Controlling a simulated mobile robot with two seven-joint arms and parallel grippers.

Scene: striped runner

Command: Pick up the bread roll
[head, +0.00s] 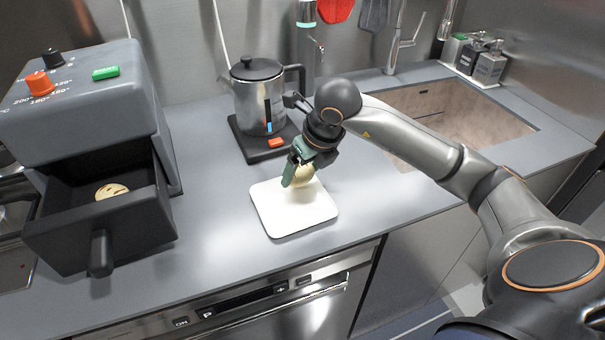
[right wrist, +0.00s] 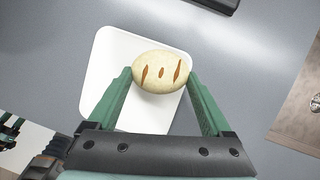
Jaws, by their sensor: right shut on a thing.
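A pale, oval bread roll (right wrist: 161,72) with brown slashes sits between the green fingers of my right gripper (right wrist: 160,84) in the right wrist view. The gripper is shut on it. In the head view, my right gripper (head: 296,174) is over the white square board (head: 295,222), with the bread roll (head: 304,175) partly hidden by the fingers. Whether the roll touches the board is hard to tell. A second round roll (head: 111,191) lies in the open drawer of the grey oven. My left gripper is not in view.
The grey oven (head: 80,100) stands at the left with its black drawer (head: 105,235) pulled out. A kettle (head: 258,95) on a dark base is behind the board. A sink (head: 450,110) is at the right. Counter between oven and board is clear.

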